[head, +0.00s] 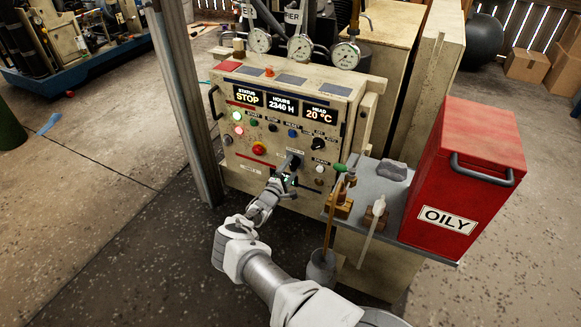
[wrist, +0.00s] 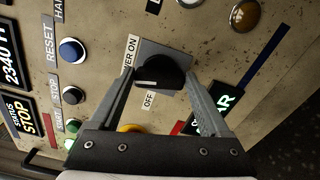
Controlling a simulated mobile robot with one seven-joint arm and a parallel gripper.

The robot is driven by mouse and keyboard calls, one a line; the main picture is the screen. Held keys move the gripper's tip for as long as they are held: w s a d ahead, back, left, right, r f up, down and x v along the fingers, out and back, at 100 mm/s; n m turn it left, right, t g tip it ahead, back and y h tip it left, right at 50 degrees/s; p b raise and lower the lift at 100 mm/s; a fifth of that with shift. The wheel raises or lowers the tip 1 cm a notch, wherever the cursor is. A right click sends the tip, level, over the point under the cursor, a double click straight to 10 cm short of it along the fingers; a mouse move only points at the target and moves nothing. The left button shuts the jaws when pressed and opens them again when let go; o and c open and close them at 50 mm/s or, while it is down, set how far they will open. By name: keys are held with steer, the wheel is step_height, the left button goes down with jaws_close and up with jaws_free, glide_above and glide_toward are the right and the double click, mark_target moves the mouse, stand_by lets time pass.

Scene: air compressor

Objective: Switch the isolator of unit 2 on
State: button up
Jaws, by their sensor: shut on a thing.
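The isolator is a black rotary switch (wrist: 160,70) on a grey square plate, in the middle of the wrist view. A label ending in "ER ON" is at its upper left and "OFF" is just below it. A pale mark shows on the switch's lower left side; I cannot tell for sure which label it points to. My gripper (wrist: 162,82) is shut on the switch, one finger on each side. In the head view my gripper (head: 284,180) reaches the lower right of the beige control panel (head: 225,155) and partly hides the switch. I cannot read a unit number.
The panel bears lit displays, a red-yellow button (head: 259,149) and other knobs close by. Right of my gripper, a grey shelf (head: 398,228) holds a red "OILY" bin (head: 470,150) and small wooden-based items. A metal post (head: 187,110) stands left.

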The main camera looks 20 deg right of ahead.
steer(key=shift+a+f+m, duration=0.1)
steer(key=shift+m, duration=1.2)
steer(key=shift+p, duration=0.3)
steer(key=o, duration=1.2)
steer(key=p+v, duration=0.5)
steer(key=v, duration=1.2)
steer(key=shift+s+a, duration=0.15)
steer(key=shift+m, duration=0.3)
